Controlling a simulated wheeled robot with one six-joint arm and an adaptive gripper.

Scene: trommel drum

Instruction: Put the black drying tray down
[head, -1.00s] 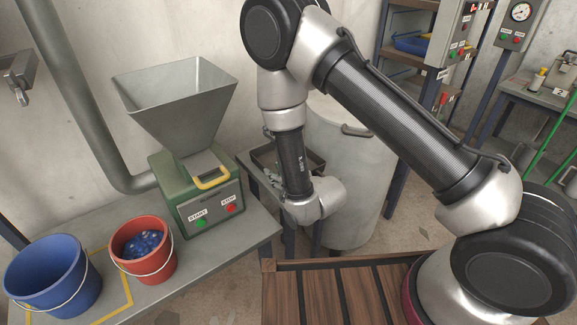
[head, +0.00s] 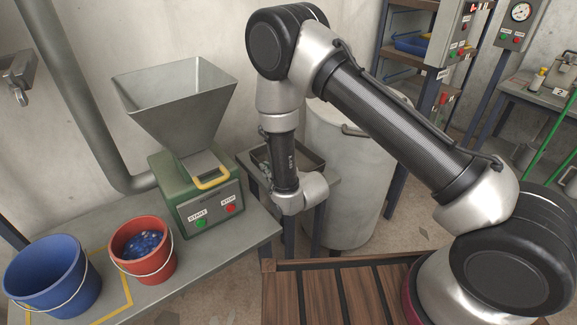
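A dark, shallow tray (head: 314,158), which looks like the black drying tray, shows behind my wrist on a small grey stand (head: 322,181) between the green machine and the pale drum. My forearm hides much of it. My gripper (head: 264,172) is mostly hidden behind my wrist, at the tray's left side; only small grey parts show. I cannot tell whether its fingers are open or shut on the tray's edge, or whether the tray rests fully on the stand.
A green machine (head: 168,178) with a metal hopper (head: 178,100) stands left on a grey table (head: 190,268). A blue bucket (head: 45,280) and a red bucket (head: 160,262) stand on its front. A pale drum (head: 350,205) stands close right of the tray; a slatted wooden surface (head: 335,295) lies in front.

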